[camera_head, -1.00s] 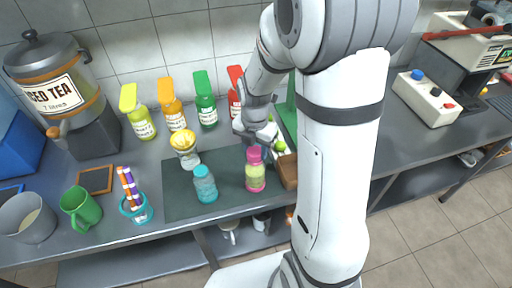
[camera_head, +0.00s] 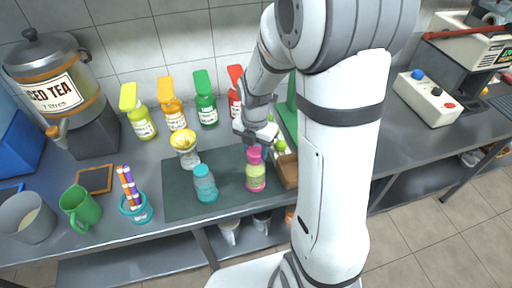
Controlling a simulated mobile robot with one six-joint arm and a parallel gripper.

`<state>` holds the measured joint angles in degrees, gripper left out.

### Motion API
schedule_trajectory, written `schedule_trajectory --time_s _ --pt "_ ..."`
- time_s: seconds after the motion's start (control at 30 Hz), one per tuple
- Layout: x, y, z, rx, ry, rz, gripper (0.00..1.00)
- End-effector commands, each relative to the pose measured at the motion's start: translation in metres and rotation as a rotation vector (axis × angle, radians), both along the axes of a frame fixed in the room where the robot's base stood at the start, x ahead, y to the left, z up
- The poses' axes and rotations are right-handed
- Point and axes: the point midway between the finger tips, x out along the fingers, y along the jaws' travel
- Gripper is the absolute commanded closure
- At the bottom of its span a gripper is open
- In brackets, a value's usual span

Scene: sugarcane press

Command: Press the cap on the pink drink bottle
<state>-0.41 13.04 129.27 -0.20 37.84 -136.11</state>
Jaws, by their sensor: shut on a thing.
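The pink drink bottle (camera_head: 255,177) stands upright on the dark mat (camera_head: 228,202), with a pink cap (camera_head: 254,154) at its top. My gripper (camera_head: 256,144) is right above and behind the bottle, at the height of the cap. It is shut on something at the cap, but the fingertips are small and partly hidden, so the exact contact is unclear. I cannot tell whether the cap sits fully down on the bottle.
A teal bottle (camera_head: 205,184) and a yellow-topped bottle (camera_head: 187,150) stand left of the pink one. A wooden box (camera_head: 287,171) is close on its right. Several syrup bottles line the back wall. A green mug (camera_head: 80,208) and straw holder (camera_head: 135,207) stand left.

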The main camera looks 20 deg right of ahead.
Motion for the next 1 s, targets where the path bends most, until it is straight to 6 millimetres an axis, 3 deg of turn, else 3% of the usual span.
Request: schedule_trajectory --time_s 0.07,0.1,0.37,0.53,0.8,1.0 --pt "0.0001 -0.0001 0.0001 0.0 0.0 0.0 0.79" --pt "0.0001 -0.0001 0.0001 0.0 0.0 0.0 0.55" --pt "0.0001 -0.0002 0.0 0.0 0.0 0.0 0.33" --pt "0.0 -0.0003 0.0 0.0 0.0 -0.001 0.33" --pt "0.0 -0.0003 0.0 0.0 0.0 -0.001 0.11" --pt "0.0001 -0.0002 0.0001 0.0 0.0 0.0 0.11"
